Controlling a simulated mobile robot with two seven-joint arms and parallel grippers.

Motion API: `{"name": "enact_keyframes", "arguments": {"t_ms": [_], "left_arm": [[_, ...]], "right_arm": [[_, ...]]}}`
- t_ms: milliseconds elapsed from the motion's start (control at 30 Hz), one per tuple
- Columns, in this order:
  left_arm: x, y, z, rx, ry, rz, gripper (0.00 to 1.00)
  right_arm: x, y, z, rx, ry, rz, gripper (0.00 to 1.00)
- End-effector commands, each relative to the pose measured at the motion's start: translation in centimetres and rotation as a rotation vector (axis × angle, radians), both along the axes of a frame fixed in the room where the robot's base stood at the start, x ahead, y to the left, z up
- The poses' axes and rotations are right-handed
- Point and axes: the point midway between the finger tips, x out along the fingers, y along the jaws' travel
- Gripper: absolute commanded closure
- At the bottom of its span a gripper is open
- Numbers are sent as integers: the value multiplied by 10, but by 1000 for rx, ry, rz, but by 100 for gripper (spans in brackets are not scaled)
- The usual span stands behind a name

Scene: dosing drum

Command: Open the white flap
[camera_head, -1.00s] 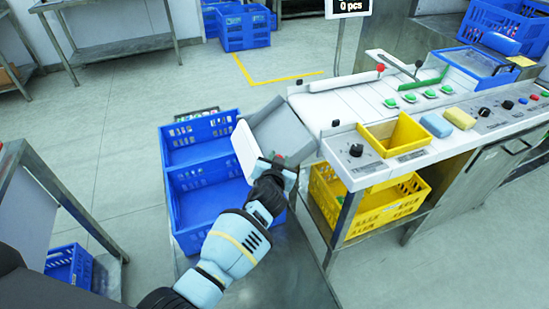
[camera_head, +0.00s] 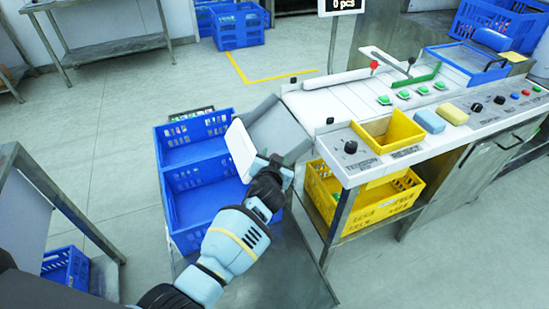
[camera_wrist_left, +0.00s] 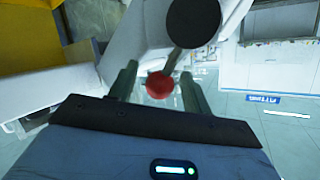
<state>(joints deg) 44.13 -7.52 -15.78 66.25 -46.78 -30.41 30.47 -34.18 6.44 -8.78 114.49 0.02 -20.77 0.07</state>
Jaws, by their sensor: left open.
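The white flap (camera_head: 241,148) is a pale panel at the lower left end of the grey chute (camera_head: 278,128), above the blue crates. My left gripper (camera_head: 276,168) is beside the flap's right edge, at the chute's lower end. In the left wrist view, a red ball knob (camera_wrist_left: 160,85) on a short metal rod is between my open left fingers (camera_wrist_left: 158,88). The rod runs up to a black round hub (camera_wrist_left: 193,22) in front of a white surface. I cannot tell whether the fingers touch the knob. My right gripper is not in view.
Blue crates (camera_head: 194,183) stand below the flap. The white conveyor bench (camera_head: 345,105) is to the right, with a yellow bin (camera_head: 388,138) on it and a yellow crate (camera_head: 385,200) under it. A steel table (camera_head: 95,48) is at the back left.

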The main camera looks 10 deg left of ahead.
Motion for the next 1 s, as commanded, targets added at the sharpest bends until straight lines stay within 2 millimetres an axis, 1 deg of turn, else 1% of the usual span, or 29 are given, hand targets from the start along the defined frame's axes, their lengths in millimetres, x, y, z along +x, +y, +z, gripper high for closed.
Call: {"name": "enact_keyframes", "arguments": {"t_ms": [133, 267, 400, 600, 700, 833, 1000], "left_arm": [[-2, 0, 0, 0, 0, 0, 51], [-11, -1, 5, -2, -1, 0, 51], [-29, -3, 12, -3, -2, 0, 51], [-54, -5, 21, -2, -3, 0, 51], [-64, -6, 23, -2, -1, 0, 51], [-71, -7, 25, 0, -1, -1, 51], [-74, -7, 26, 0, -1, 0, 51]], "right_arm": [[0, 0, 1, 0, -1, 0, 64], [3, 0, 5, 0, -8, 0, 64], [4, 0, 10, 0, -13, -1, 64], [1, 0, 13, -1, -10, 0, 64], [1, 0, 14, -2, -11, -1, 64], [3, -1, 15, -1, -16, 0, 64], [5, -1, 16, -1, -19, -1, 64]]}}
